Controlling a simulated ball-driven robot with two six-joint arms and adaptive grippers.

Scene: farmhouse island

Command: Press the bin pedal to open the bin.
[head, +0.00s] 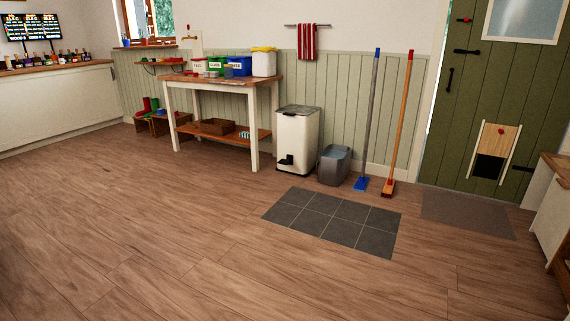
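A tall cream bin (297,137) stands on the wooden floor against the green panelled wall, a little right of the middle in the head view. Its dark lid (298,109) looks closed. A black pedal (287,159) shows low on its front, near the floor. Neither of my grippers is in the head view, and nothing of mine touches the bin.
A grey bucket (334,166) stands right of the bin. A blue broom (368,120) and an orange one (398,125) lean on the wall. A wooden table (221,82) is left. Dark floor tiles (333,218) lie in front; the foreground floor is clear.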

